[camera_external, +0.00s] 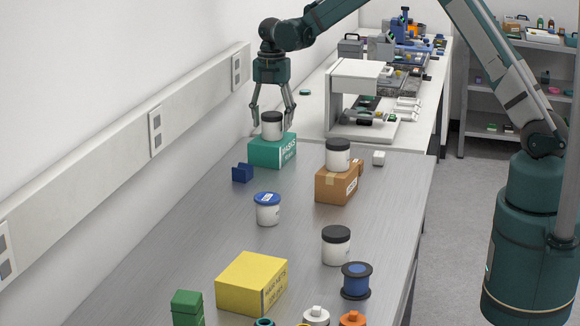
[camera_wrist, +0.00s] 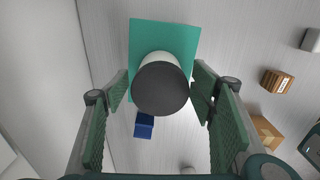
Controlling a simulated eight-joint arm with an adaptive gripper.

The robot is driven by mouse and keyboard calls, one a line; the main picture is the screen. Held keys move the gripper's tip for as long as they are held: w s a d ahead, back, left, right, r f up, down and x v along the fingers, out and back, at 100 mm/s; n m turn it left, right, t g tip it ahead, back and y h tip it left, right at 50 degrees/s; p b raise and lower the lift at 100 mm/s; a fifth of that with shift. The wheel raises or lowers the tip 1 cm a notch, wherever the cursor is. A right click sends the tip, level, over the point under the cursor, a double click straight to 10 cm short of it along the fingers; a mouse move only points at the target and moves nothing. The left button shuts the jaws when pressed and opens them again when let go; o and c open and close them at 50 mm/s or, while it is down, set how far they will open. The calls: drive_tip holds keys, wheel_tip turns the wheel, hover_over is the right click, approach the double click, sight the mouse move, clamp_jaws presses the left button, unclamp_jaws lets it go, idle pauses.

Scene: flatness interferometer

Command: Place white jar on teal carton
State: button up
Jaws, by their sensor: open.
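A white jar with a dark lid (camera_external: 272,126) stands upright on top of the teal carton (camera_external: 262,152) near the wall. In the wrist view the jar's dark lid (camera_wrist: 160,89) covers the middle of the teal carton (camera_wrist: 147,32). My gripper (camera_external: 272,117) is above the carton with its fingers open, one on each side of the jar. In the wrist view gaps show between the jar and both fingers. The jar's underside is hidden.
Another dark-lidded jar (camera_external: 338,155) stands on a brown carton (camera_external: 333,186) to the right. A blue block (camera_external: 242,173), a blue-lidded jar (camera_external: 267,209), a third dark-lidded jar (camera_external: 336,246) and a yellow carton (camera_external: 250,284) stand nearer. A white instrument (camera_external: 352,84) is behind.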

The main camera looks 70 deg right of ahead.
wheel_tip(320, 180, up, 11)
idle(0.5)
drive_tip(key=shift+a, duration=0.1)
idle(0.5)
drive_tip(key=shift+s+a+r, duration=0.1)
drive_tip(key=shift+a+r, duration=0.1)
drive_tip(key=s+a+r+m+t, duration=0.1)
drive_tip(key=s+a+r+m, duration=0.2)
drive_tip(key=s+a+r, duration=0.4)
drive_tip(key=s+a+r+m+t, duration=0.1)
drive_tip(key=s+a+r+m, duration=0.3)
drive_tip(key=a, duration=0.5)
drive_tip(key=s+a+r+m+t, duration=0.1)
drive_tip(key=s+a+r, duration=0.45)
drive_tip(key=a, duration=0.25)
drive_tip(key=s+a+f+m+t, duration=0.2)
drive_tip(key=s+a+m, duration=0.3)
drive_tip(key=s, duration=0.8)
drive_tip(key=s+a+f+m+t, duration=0.2)
drive_tip(key=s+a+f+m, duration=0.2)
drive_tip(key=s+a, duration=0.7)
drive_tip(key=s+m, duration=0.1)
drive_tip(key=s, duration=0.2)
drive_tip(key=shift+s, duration=0.15)
